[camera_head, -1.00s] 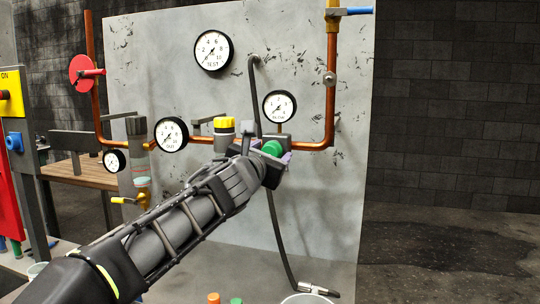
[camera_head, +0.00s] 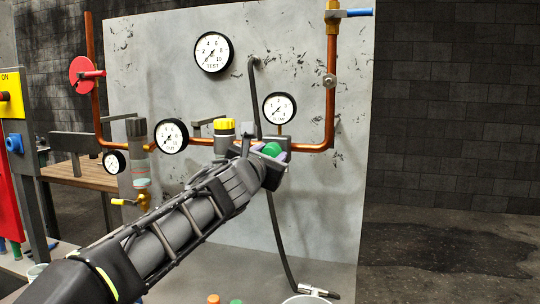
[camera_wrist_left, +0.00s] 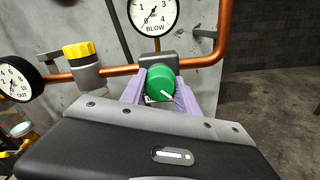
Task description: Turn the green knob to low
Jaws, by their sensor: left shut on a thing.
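The green knob (camera_wrist_left: 160,84) sits on a grey block (camera_wrist_left: 158,61) on the copper pipe, below a white dial gauge marked BLOW (camera_wrist_left: 153,14). The knob's white pointer line points to the lower right in the left wrist view. My left gripper (camera_wrist_left: 160,92) is shut on the knob, with a pale purple finger on each side of it. In the head view the green knob (camera_head: 271,150) shows between the fingers, and the gripper hides part of it. Any low marking around the knob cannot be read. My right gripper is not in view.
A yellow-capped fitting (camera_head: 224,126) and another gauge (camera_head: 172,136) stand left of the knob on the pipe. A black hose (camera_head: 278,235) hangs behind my left gripper. A blue-handled valve (camera_head: 352,12) is at the upper right. The floor at right is open.

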